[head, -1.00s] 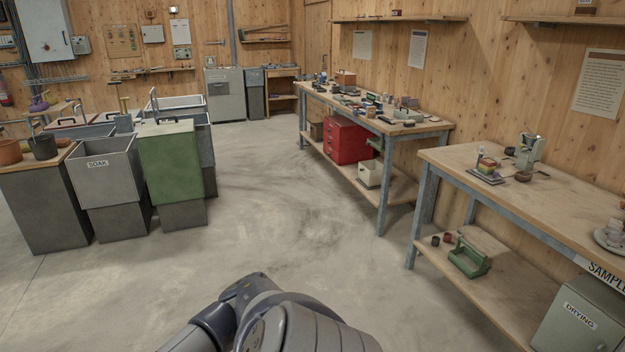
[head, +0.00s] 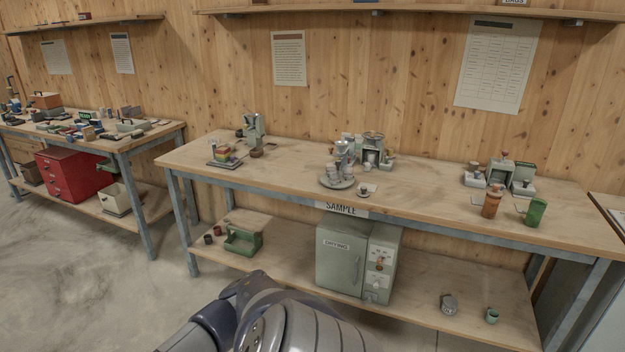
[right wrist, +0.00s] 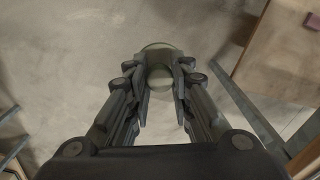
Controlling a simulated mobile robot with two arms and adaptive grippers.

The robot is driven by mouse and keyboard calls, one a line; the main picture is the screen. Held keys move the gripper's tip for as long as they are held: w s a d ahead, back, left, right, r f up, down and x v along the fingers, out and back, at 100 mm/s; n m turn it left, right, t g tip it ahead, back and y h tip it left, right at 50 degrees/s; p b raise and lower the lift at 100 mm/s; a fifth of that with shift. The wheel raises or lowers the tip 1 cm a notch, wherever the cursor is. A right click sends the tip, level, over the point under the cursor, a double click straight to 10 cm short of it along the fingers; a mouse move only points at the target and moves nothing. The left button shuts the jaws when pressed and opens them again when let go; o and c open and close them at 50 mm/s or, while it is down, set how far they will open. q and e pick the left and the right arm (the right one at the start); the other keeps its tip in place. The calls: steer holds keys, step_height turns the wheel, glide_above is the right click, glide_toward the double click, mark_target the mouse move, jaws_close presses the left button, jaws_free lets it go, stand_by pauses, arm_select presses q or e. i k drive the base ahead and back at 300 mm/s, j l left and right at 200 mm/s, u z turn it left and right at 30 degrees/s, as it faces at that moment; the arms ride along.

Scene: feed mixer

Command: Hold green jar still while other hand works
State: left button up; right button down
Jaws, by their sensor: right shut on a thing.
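In the right wrist view, my right gripper (right wrist: 160,78) is shut on a round, greenish jar (right wrist: 160,50). The jar is between the fingertips, seen from above, with its rim showing past them; the fingers hide its sides. Grey floor shows beneath, so it is held in the air. Neither gripper is in the head view; only part of my own arm shows at the bottom. My left gripper is not seen.
A long wooden bench (head: 430,192) holds a green mug (head: 535,212), a brown container (head: 491,204) and small devices. Its lower shelf holds a grey DRYING cabinet (head: 341,255) and a green caddy (head: 243,239). Another bench with a red drawer box (head: 72,175) is left. Floor in front is clear.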

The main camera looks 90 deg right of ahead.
mark_target(536, 208)
steer(key=l+z, duration=0.1)
steer(key=z, duration=0.35)
steer(key=l+z, duration=0.15)
steer(key=z, duration=0.25)
steer(key=l+z, duration=0.1)
steer(key=z, duration=0.35)
steer(key=l+z, duration=0.15)
steer(key=z, duration=0.3)
steer(key=i+l+z, duration=0.15)
steer(key=l+z, duration=0.25)
steer(key=i+l+z, duration=0.1)
steer(key=z, duration=0.3)
steer(key=i+l+z, duration=0.1)
steer(key=i+z, duration=0.3)
steer(key=i+l+z, duration=0.1)
steer(key=z, duration=0.3)
steer(key=i, duration=0.1)
